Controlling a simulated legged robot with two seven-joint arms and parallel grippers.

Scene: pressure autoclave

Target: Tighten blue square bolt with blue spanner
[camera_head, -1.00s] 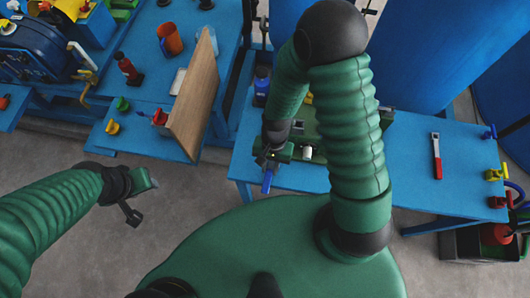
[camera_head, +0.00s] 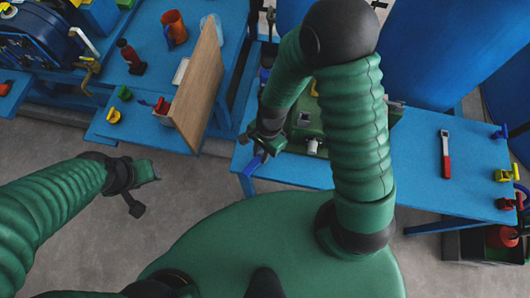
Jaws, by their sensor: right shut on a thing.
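My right gripper (camera_head: 264,147) is shut on the blue spanner (camera_head: 252,166), at the left front of the right blue table. The spanner points down and to the left, close to the table's front edge. Much of it is hidden in the jaws. My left gripper (camera_head: 148,176) hangs over the grey floor, apart from any object; its jaws are too unclear to read. A small blue fitting (camera_head: 500,132) is at the far right edge of the right table. I cannot tell whether it is the blue square bolt, and no other bolt shows clearly.
A green device (camera_head: 303,118) stands on the right blue table (camera_head: 415,185), partly hidden by my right arm. A red-handled tool (camera_head: 445,155) lies to its right. A wooden board (camera_head: 197,90) stands upright on the left table. Floor lies open between the tables.

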